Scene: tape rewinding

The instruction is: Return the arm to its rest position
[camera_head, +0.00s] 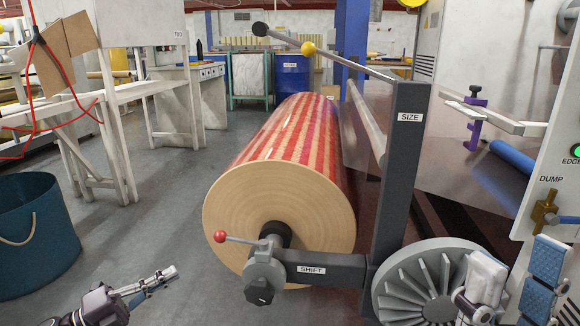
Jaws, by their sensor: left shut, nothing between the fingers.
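My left gripper (152,284) is at the lower left, over the grey floor, pointing right and away. Its fingers lie close together with nothing seen between them. My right gripper (518,268) is at the lower right, in front of the large grey ribbed wheel (420,282). Its two padded fingers stand well apart, and nothing shows held between them. The big red and tan striped roll (283,190) sits in the middle on its shaft. The red-knobbed lever (221,237) at the roll's hub is apart from both grippers.
The dark SIZE post (403,170) and SHIFT bar (325,268) stand between my grippers. A white panel with a DUMP valve (544,210) is close at the right. A blue bucket (35,235) stands left. Grey floor (160,220) is open between bucket and roll.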

